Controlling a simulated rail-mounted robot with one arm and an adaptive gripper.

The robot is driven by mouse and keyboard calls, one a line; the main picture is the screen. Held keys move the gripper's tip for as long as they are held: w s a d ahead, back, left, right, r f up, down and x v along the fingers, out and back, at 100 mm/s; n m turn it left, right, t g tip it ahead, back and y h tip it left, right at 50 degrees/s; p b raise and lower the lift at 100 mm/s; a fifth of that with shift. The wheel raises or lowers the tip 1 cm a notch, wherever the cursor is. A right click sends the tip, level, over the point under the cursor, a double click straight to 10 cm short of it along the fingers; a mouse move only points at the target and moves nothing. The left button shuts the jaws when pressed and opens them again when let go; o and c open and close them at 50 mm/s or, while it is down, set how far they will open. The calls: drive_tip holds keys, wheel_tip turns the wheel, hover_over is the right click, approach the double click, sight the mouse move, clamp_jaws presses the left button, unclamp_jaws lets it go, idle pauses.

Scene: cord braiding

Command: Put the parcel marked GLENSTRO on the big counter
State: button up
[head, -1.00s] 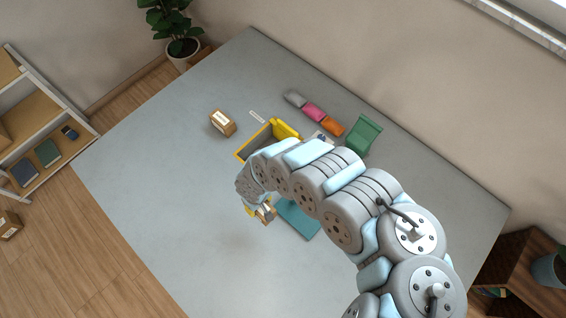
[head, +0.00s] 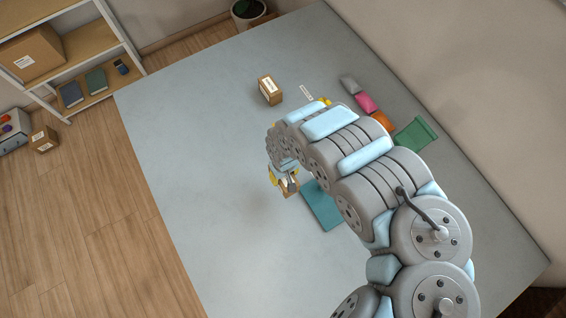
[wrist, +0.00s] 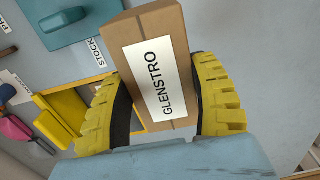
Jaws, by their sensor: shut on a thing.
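The parcel marked GLENSTRO (wrist: 158,75) is a brown box with a white label, and its lettering faces the camera in the wrist view. My gripper (wrist: 165,105) is shut on it, with one yellow finger on each side. In the head view, my gripper (head: 284,180) and the small visible part of the parcel (head: 291,188) are over the large grey counter (head: 200,140), just left of a teal mat. A soft shadow lies on the counter nearby. I cannot tell the height of the parcel above the surface.
The teal mat (head: 322,206) lies by my gripper. Another brown parcel (head: 270,90) stands farther back. Grey, pink (head: 366,102) and orange packets and a green item (head: 415,134) line the far right. My arm hides most of the yellow crate (wrist: 62,118). The counter's left side is clear.

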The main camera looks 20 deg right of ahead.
drive_tip(key=shift+w+d+f+b, duration=0.2)
drive_tip(key=shift+w+f+b, duration=0.25)
drive_tip(key=shift+w+b, duration=0.3)
drive_tip(key=shift+w+d+f+b, duration=0.2)
drive_tip(key=shift+w+f+b, duration=0.25)
drive_tip(key=shift+b, duration=0.5)
drive_tip(key=shift+w+d+f+b, duration=0.4)
drive_tip(key=shift+w+f+b, duration=0.6)
drive_tip(key=shift+f, duration=0.45)
drive_tip(key=shift+w+d+f+b, duration=0.35)
drive_tip(key=shift+w+f+b, duration=0.6)
drive_tip(key=shift+f, duration=0.55)
drive_tip(key=shift+w+d+f+b, duration=0.4)
drive_tip(key=shift+w+f+b, duration=0.6)
drive_tip(key=shift+f, duration=0.45)
drive_tip(key=shift+f, duration=0.1)
drive_tip(key=o, duration=1.2)
